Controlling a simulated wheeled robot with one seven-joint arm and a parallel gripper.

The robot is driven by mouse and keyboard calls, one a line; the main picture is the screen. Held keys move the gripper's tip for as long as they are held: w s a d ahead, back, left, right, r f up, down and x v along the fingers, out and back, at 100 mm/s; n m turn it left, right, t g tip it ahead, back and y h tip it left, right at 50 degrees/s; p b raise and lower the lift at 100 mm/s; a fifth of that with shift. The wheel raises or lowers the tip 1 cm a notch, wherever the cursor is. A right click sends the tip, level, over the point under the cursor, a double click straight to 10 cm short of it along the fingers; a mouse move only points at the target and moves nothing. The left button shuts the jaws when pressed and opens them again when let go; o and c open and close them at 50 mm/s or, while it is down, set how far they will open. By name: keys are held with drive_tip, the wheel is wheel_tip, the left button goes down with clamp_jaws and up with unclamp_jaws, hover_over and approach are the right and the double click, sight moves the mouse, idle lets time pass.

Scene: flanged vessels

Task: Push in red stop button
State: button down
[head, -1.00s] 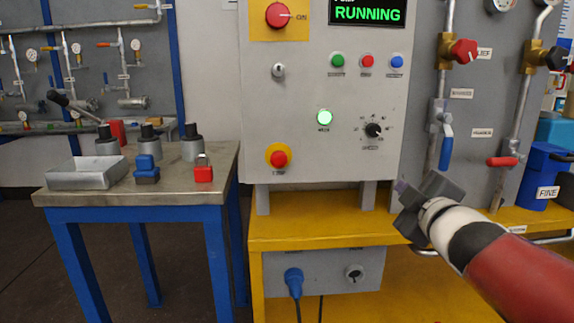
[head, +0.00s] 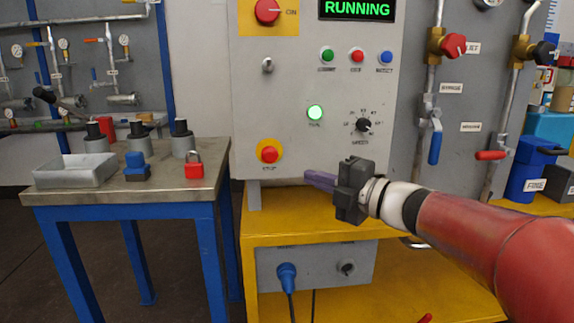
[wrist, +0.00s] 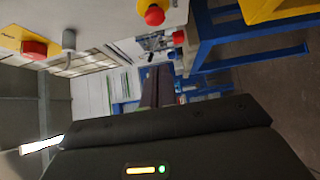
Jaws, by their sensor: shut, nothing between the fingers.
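The red stop button (head: 269,154) sits on a yellow round backing at the lower left of the grey control panel (head: 290,90). It also shows in the wrist view (wrist: 155,15), near the top. My gripper (head: 308,176) is shut and empty. Its purple-grey fingers point left, to the right of the stop button and a little below it, apart from it. In the wrist view the closed fingers (wrist: 157,85) lie below the button in the picture.
A black selector knob (head: 363,125) and small green, red and blue buttons are on the panel. A larger red switch (head: 267,11) is at its top. A steel-topped table (head: 110,193) with a tray and padlock stands left. Valve pipes are right.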

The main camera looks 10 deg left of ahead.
sight(278, 162)
drive_tip(key=shift+w+d+p+x, duration=0.3)
drive_tip(key=shift+w+x, duration=0.1)
drive_tip(key=shift+x, duration=1.7)
drive_tip(key=shift+w+d+p+x, duration=0.15)
drive_tip(key=shift+w+p+x, duration=0.2)
drive_tip(key=shift+x, duration=1.75)
drive_tip(key=shift+w+d+p+x, duration=0.25)
drive_tip(key=shift+w+x, duration=0.2)
drive_tip(key=shift+x, duration=1.7)
